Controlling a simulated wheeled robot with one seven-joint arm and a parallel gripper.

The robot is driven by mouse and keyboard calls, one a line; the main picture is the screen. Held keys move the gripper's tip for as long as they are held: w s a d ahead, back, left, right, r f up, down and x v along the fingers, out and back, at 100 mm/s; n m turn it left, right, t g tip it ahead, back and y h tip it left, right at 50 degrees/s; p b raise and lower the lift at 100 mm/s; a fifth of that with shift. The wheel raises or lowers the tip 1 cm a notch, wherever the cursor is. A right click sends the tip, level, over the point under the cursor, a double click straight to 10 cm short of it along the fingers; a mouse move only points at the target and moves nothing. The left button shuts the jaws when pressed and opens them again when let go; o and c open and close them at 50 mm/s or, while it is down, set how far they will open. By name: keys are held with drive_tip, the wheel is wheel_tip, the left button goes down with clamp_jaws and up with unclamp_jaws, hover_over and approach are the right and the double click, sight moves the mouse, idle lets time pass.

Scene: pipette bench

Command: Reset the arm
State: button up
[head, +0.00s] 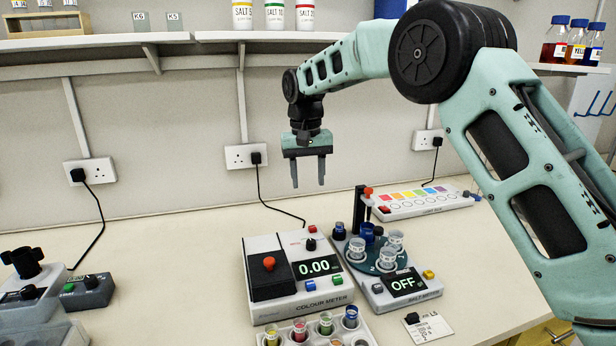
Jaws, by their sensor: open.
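My gripper (308,172) hangs from my arm above the bench, pointing down in the upper middle of the head view. Its two fingers are apart with nothing between them. It is above and behind the colour meter (283,308), which reads 0.00, and clear of everything on the bench. The salt meter (408,304) stands to the right of the colour meter; its display reads OFF. Several clear cups sit on its round dark plate.
A rack (370,334) of coloured vials is at the front. A light box (424,201) with coloured patches lies at the back right. Dark-topped devices (85,291) stand at the left. A shelf (270,37) runs above. The bench at centre left is clear.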

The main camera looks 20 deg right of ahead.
drive_tip(key=s+a+n+y, duration=0.1)
drive_tip(key=s+a+n, duration=0.3)
drive_tip(key=s, duration=0.8)
drive_tip(key=s+a+n+y, duration=0.1)
drive_tip(key=s+a, duration=0.5)
drive_tip(key=s, duration=0.5)
drive_tip(key=s+d+f+n, duration=0.2)
drive_tip(key=s, duration=0.8)
drive_tip(key=s+d+f+n+h, duration=0.1)
drive_tip(key=s+d+f+n, duration=0.1)
drive_tip(key=s, duration=0.8)
drive_tip(key=shift+d+f, duration=0.25)
drive_tip(key=shift+f, duration=0.45)
drive_tip(key=shift+w, duration=0.15)
